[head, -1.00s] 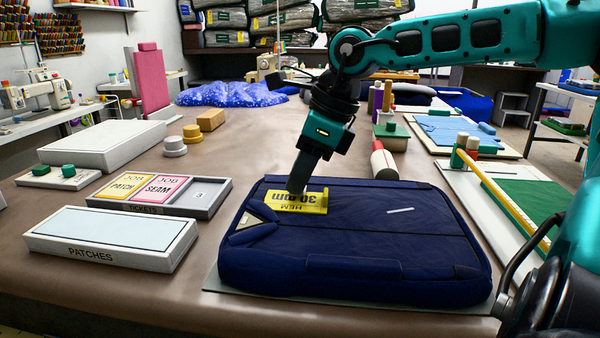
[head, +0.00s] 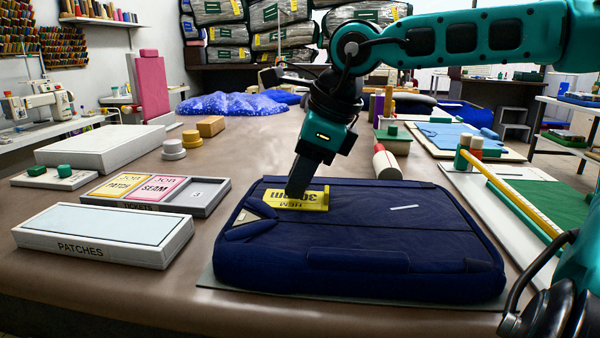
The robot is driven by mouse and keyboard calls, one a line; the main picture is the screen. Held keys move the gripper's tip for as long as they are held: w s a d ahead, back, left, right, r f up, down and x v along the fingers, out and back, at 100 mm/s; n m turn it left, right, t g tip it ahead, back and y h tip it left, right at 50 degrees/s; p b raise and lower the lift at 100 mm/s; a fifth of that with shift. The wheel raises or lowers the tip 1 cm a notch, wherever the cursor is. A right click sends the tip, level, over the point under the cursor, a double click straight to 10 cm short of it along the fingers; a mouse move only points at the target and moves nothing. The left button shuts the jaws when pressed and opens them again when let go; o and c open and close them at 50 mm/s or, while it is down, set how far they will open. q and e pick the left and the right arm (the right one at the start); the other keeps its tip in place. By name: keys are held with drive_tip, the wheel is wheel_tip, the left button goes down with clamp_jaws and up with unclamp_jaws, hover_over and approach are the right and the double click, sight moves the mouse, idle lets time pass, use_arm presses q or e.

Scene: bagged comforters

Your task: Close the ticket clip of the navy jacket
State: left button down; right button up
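The navy jacket (head: 375,235) lies folded flat on a thin grey board on the table. A yellow ticket reading HEM 30 mm (head: 313,201), upside down to me, lies on its upper left part. Small navy flaps (head: 252,230) with a pale patch lie at the jacket's left, beside the ticket; I cannot make out which piece is the clip or how it stands. My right gripper (head: 296,190) points down with its dark fingertips at the ticket's upper edge. Its fingers show as one block, so their opening is hidden. My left gripper is not in view.
A ticket tray (head: 205,208) with yellow and pink job tickets and a white patches box (head: 110,235) stand to the left. A red-ended roller (head: 385,160) lies behind the jacket. A yellow ruler (head: 505,195) lies to the right. Bare brown table shows behind the jacket.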

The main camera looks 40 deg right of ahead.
drive_tip(key=shift+o, duration=0.6)
drive_tip(key=shift+r, duration=0.15)
drive_tip(key=shift+r, duration=0.3)
drive_tip(key=p+v, duration=0.3)
drive_tip(key=v, duration=0.9)
drive_tip(key=shift+s, duration=0.15)
drive_tip(key=shift+d, duration=0.1)
